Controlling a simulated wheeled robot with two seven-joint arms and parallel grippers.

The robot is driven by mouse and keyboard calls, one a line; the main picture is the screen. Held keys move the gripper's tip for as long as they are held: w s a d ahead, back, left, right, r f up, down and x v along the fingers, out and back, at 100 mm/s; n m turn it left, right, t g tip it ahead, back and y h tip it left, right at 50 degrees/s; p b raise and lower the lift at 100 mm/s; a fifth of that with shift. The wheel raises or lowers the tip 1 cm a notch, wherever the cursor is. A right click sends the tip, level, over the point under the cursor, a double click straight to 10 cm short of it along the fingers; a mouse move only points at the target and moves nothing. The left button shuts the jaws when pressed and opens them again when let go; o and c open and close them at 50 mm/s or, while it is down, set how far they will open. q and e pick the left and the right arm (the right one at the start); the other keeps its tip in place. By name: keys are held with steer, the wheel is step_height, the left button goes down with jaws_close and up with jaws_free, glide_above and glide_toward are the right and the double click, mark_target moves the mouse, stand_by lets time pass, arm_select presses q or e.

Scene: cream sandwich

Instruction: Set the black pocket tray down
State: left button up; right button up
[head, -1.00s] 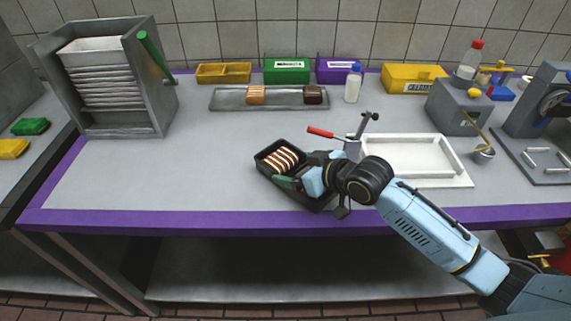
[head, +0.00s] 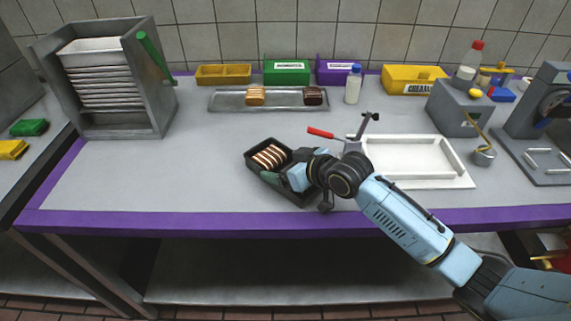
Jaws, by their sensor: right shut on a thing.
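The black pocket tray (head: 251,160) is a small dark tray over the front middle of the grey table. A brown-and-white striped sandwich piece (head: 268,156) lies in its far left part. My right gripper (head: 292,180) is shut on the black pocket tray at its near right side. The gripper and wrist hide part of the tray. I cannot tell whether the tray's underside touches the table. My left gripper is not in view.
A white rectangular tray (head: 468,182) lies right of my arm, with a red-handled tool (head: 321,133) near it. A metal tray (head: 230,100) with two small blocks lies behind. The table (head: 130,185) is clear to the left.

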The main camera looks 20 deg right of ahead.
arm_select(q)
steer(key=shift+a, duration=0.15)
arm_select(e)
steer(key=o, duration=0.8)
steer(key=shift+f, duration=0.1)
steer(key=shift+s+d+r, duration=0.1)
steer(key=shift+s+r, duration=0.1)
steer(key=shift+r, duration=0.05)
steer(key=p+v, duration=0.2)
steer(key=v, duration=0.8)
steer(key=shift+s+d, duration=0.1)
steer(key=shift+s, duration=0.15)
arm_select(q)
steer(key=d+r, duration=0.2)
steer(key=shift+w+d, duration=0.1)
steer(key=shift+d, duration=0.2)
arm_select(e)
steer(key=shift+s+d+r, duration=0.2)
steer(key=shift+s+r, duration=0.1)
steer(key=shift+s, duration=0.05)
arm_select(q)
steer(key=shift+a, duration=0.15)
